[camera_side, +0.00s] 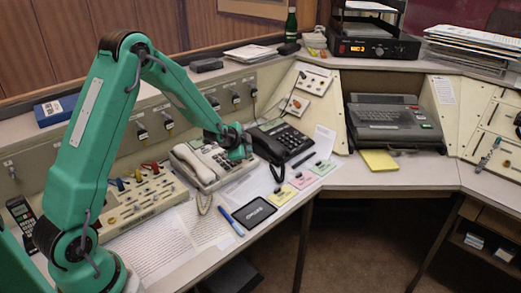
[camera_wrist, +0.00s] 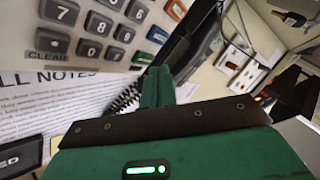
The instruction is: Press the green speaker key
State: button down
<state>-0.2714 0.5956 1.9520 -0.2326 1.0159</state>
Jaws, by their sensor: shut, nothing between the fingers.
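The green speaker key (camera_wrist: 143,57) is at the lower end of a column of coloured keys on the light-coloured desk phone (camera_wrist: 112,62), below a blue key (camera_wrist: 157,35) and an orange key (camera_wrist: 177,10). The phone (camera_side: 208,172) also shows in the side view, with its handset on the left; the green key cannot be made out there. My gripper (camera_side: 238,155) is shut and empty over the phone's right side. In the wrist view, my gripper's green fingertip (camera_wrist: 158,72) appears close beside the green key; I cannot tell whether they touch.
A black phone (camera_side: 281,140) stands just right of my gripper. Coloured cards (camera_side: 302,180) and a black pad (camera_side: 254,212) lie in front. A switch panel (camera_side: 140,195) is to the left. Printed notes (camera_wrist: 50,105) lie beside the phone.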

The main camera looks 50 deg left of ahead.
jog(key=shift+r, duration=0.1)
dwell(0.3)
jog(key=shift+d+r, duration=0.2)
jog(key=shift+r, duration=0.95)
jog(key=shift+d+r, duration=0.2)
jog(key=shift+r, duration=1.05)
jog(key=s+d+r+n+g+h, duration=0.1)
jog(key=s+d+r+n, duration=0.1)
jog(key=s+d+r, duration=0.3)
jog(key=s+d+r+n+h, duration=0.1)
jog(key=s+d+r+n, duration=0.1)
jog(key=s+d+r, duration=0.4)
jog(key=s+d+r+n+g, duration=0.1)
jog(key=s+d+n, duration=0.1)
jog(key=s, duration=0.9)
jog(key=s+d+r+n+g, duration=0.1)
jog(key=s+r+n, duration=0.1)
jog(key=s, duration=0.9)
jog(key=shift+d+r+n+h, duration=0.25)
jog(key=shift+d+n+h, duration=0.05)
jog(key=shift+d, duration=0.05)
